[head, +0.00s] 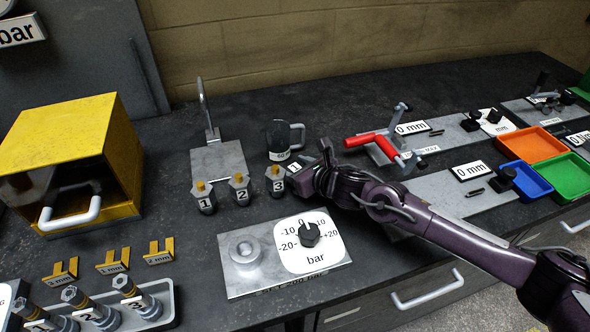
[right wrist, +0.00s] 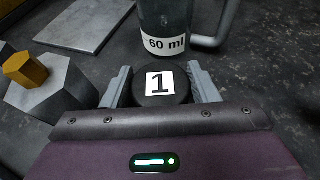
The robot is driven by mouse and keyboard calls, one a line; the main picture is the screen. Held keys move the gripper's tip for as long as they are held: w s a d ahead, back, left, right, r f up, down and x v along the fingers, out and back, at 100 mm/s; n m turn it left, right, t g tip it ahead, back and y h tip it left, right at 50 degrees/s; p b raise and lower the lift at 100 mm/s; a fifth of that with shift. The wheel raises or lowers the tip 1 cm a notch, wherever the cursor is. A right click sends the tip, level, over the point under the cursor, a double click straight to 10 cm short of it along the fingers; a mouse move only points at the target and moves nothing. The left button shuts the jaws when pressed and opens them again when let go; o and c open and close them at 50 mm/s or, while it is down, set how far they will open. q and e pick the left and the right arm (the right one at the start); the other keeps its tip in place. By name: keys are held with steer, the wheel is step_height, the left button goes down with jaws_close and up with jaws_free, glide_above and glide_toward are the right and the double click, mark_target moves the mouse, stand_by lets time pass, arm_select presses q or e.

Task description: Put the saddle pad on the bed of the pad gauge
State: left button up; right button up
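A black round pad marked 1 (right wrist: 160,85), which I take as the saddle pad, sits between the two fingers of my right gripper (right wrist: 160,90). The fingers appear to touch it on both sides. In the head view my right gripper (head: 302,176) is just right of the bolt marked 3, and the pad is largely hidden there. Several metal gauges with mm plates stand to the right, among them one (head: 440,190) with a 0 mm plate and one (head: 380,150) with a red handle. I cannot tell which is the pad gauge. My left gripper is out of view.
Hex-headed pieces 1 to 3 (head: 239,190) stand left of the gripper. A 60 ml jug (right wrist: 176,15) is close behind it. A bar gauge plate (head: 240,283) lies in front. A yellow box (head: 70,150) is at left. Orange (head: 530,144), blue and green trays are at right.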

mark_target(295, 167)
steer(key=c, duration=0.6)
step_height(295, 167, up, 19)
steer(key=b, duration=0.2)
steer(key=s+d+m+h, duration=0.1)
steer(key=s+d+r+m+t+h, duration=0.1)
steer(key=s+d+r, duration=0.1)
steer(key=s, duration=0.1)
steer(key=shift+s+d+r+m+t+h, duration=0.1)
steer(key=shift+d+r+m+t+h, duration=0.05)
steer(key=shift+d+m+t+h, duration=0.2)
steer(key=shift+o, duration=0.2)
steer(key=s+d+f+m+h, duration=0.2)
steer(key=d+h, duration=0.1)
steer(key=d, duration=0.4)
steer(key=s+d+f+m+t+h, duration=0.1)
steer(key=s+d+m+h, duration=0.2)
steer(key=d, duration=0.5)
steer(key=shift+s+f, duration=0.15)
steer(key=shift+f, duration=0.2)
steer(key=shift+s+d+f, duration=0.2)
steer(key=shift+s+d, duration=0.05)
steer(key=shift+d, duration=0.1)
